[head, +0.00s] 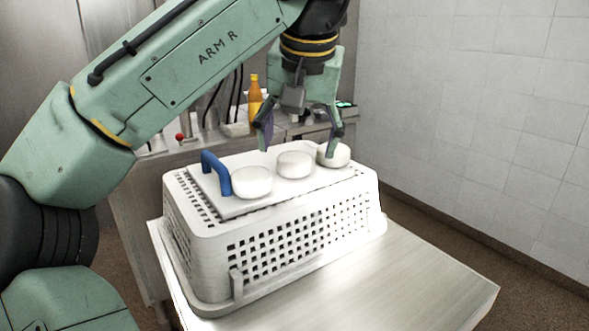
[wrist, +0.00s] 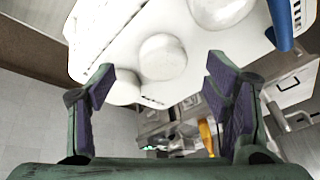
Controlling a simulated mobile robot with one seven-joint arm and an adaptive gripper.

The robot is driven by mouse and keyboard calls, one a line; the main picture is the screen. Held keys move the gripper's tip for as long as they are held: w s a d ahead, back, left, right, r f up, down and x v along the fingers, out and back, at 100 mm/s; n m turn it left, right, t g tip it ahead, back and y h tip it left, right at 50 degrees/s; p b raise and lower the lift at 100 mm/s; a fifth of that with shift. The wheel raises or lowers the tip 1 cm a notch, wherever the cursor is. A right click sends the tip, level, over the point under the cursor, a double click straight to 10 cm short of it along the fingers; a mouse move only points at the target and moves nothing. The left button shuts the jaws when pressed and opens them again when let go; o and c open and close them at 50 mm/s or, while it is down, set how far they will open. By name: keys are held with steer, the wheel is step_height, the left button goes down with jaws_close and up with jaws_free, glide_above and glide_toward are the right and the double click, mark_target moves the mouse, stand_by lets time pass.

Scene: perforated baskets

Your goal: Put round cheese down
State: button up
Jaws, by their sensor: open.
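Three round white cheeses sit in a row on a white board (head: 235,208) with a blue handle (head: 216,172). The left cheese (head: 252,182), middle cheese (head: 295,165) and right cheese (head: 333,156) all rest on it. My gripper (head: 300,150) is open and empty over the row, its fingers spread either side of the middle cheese in the picture. The right finger overlaps the right cheese in the head view; I cannot tell if they touch. In the wrist view the middle cheese (wrist: 163,57) appears between the open fingertips (wrist: 160,70).
The board lies on a white perforated basket (head: 290,240) standing on a pale table (head: 430,285). The table is bare at the front right. Behind is a counter with an orange bottle (head: 254,98) and a red knob (head: 180,138). A tiled wall (head: 480,110) stands at the right.

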mark_target(295, 157)
steer(key=shift+p+x, duration=0.4)
steer(key=shift+x, duration=1.8)
steer(key=shift+w+a, duration=0.1)
steer(key=shift+a, duration=0.05)
steer(key=c, duration=1.4)
steer(key=shift+o, duration=0.2)
steer(key=shift+r, duration=0.15)
